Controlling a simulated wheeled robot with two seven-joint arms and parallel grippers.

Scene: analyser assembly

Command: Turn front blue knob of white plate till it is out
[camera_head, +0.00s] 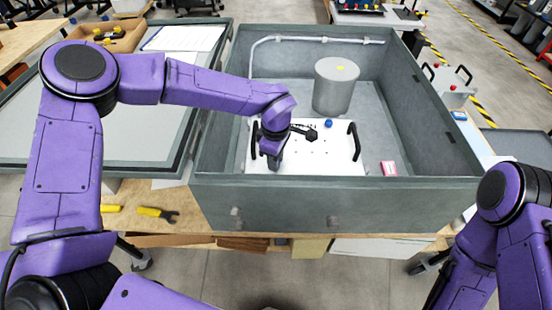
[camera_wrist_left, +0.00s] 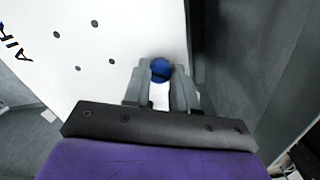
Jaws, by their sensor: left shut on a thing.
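The white plate (camera_head: 335,158) lies flat inside the open grey case (camera_head: 330,205), with black handles at its left and right sides. It also shows in the left wrist view (camera_wrist_left: 105,50) with several dark holes. The front blue knob (camera_wrist_left: 160,68) is between the fingers of my left gripper (camera_wrist_left: 160,82), which is shut on it. In the head view my left gripper (camera_head: 273,160) points down at the plate's front left and hides that knob. A second blue knob (camera_head: 328,123) shows at the plate's back edge. My right gripper is out of view.
A grey cylinder (camera_head: 335,88) stands behind the plate in the case. A pale pipe (camera_head: 315,40) runs along the back wall. A small pink block (camera_head: 389,168) lies right of the plate. The case's walls rise around the plate. A yellow-handled tool (camera_head: 157,213) lies on the bench outside.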

